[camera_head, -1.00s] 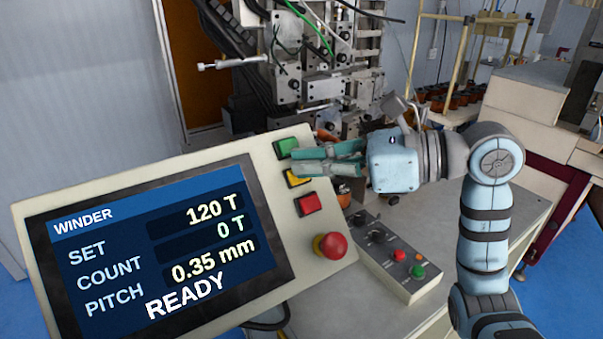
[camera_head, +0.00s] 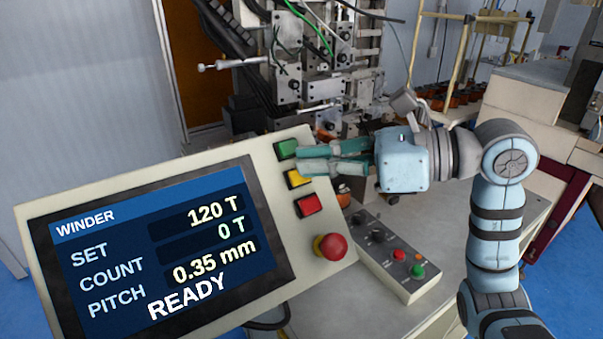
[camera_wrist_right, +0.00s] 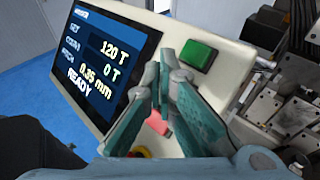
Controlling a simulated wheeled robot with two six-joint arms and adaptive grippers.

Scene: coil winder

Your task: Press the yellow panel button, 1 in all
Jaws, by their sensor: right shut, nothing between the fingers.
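The yellow button (camera_head: 298,179) is in the middle of a column of three on the tilted cream panel (camera_head: 270,215). It lies between a green button (camera_head: 287,149) above and a red one (camera_head: 308,205) below. My right gripper (camera_head: 300,160) is shut and empty, its teal fingertips close in front of the panel between the green and yellow buttons. I cannot tell whether they touch it. In the right wrist view the fingertips (camera_wrist_right: 170,62) hide the yellow button; the green button (camera_wrist_right: 198,54) and part of the red one (camera_wrist_right: 157,123) show. My left gripper is not in view.
The panel's screen (camera_head: 160,250) reads READY, with 120 T set and 0 T counted. A red mushroom button (camera_head: 331,246) sticks out below the column. A small control box (camera_head: 395,260) stands on the bench to the right. The winder machine (camera_head: 320,85) rises behind.

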